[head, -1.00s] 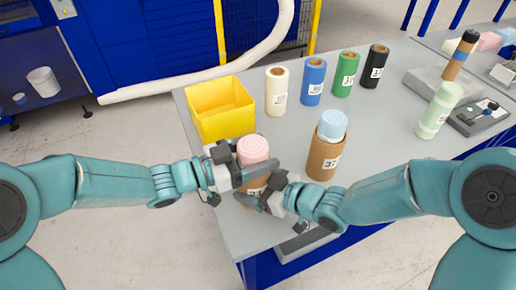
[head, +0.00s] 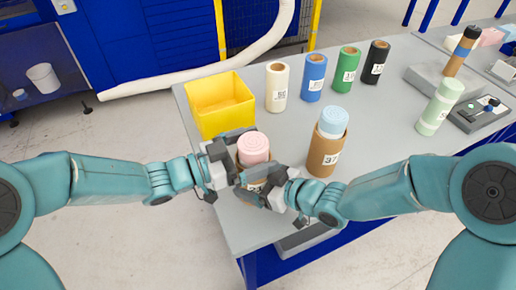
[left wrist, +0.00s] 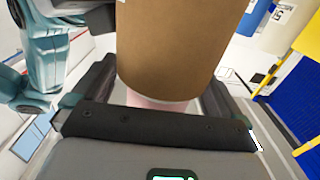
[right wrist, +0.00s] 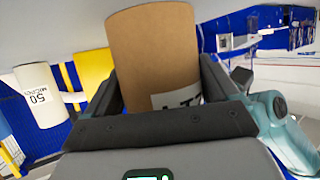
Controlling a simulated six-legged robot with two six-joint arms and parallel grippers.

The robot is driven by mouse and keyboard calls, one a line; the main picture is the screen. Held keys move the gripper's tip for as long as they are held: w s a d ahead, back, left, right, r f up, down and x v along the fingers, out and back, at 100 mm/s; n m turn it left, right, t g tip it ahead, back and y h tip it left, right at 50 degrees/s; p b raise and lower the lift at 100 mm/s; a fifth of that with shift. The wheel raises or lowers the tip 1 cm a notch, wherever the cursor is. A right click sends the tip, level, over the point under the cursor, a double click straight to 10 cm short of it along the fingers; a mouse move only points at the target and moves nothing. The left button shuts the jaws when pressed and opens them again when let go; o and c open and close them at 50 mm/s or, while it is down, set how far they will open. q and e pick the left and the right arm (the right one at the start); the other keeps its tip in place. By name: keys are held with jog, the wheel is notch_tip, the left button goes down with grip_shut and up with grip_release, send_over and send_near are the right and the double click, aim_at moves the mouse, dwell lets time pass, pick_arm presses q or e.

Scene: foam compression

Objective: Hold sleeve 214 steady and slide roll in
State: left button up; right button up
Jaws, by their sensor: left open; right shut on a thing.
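A brown cardboard sleeve (head: 250,180) stands near the table's front left edge, with a pink roll (head: 254,148) sticking out of its top. Its label is mostly covered, so its number cannot be read. My right gripper (head: 258,190) is shut on the sleeve low down; in the right wrist view the sleeve (right wrist: 153,55) is between its fingers. My left gripper (head: 240,156) is open, its fingers spread on either side of the pink roll and sleeve top. The left wrist view shows the sleeve (left wrist: 170,50) and a strip of pink roll (left wrist: 155,102) between them.
A second sleeve (head: 325,157) labelled 37, holding a light blue roll (head: 333,121), stands close on the right. A yellow bin (head: 222,118) is just behind my left gripper. White (head: 277,88), blue (head: 314,78), green (head: 347,66) and black (head: 376,62) rolls stand behind.

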aim_at(239, 148)
pick_arm(q)
jog(key=shift+s+a+r, duration=0.4)
jog(key=shift+a+r, duration=0.05)
jog(key=shift+a, duration=0.5)
jog(key=shift+s+a+r, duration=0.45)
jog(key=shift+a, duration=0.5)
jog(key=shift+s+a+r, duration=0.4)
jog(key=shift+a+r, duration=0.05)
jog(key=shift+a, duration=0.5)
pick_arm(e)
jog(key=o, duration=0.8)
jog(key=shift+o, duration=0.2)
jog(key=shift+r, duration=0.1)
jog(key=v, duration=1.2)
jog(key=shift+s+a, duration=0.1)
jog(key=shift+s, duration=0.05)
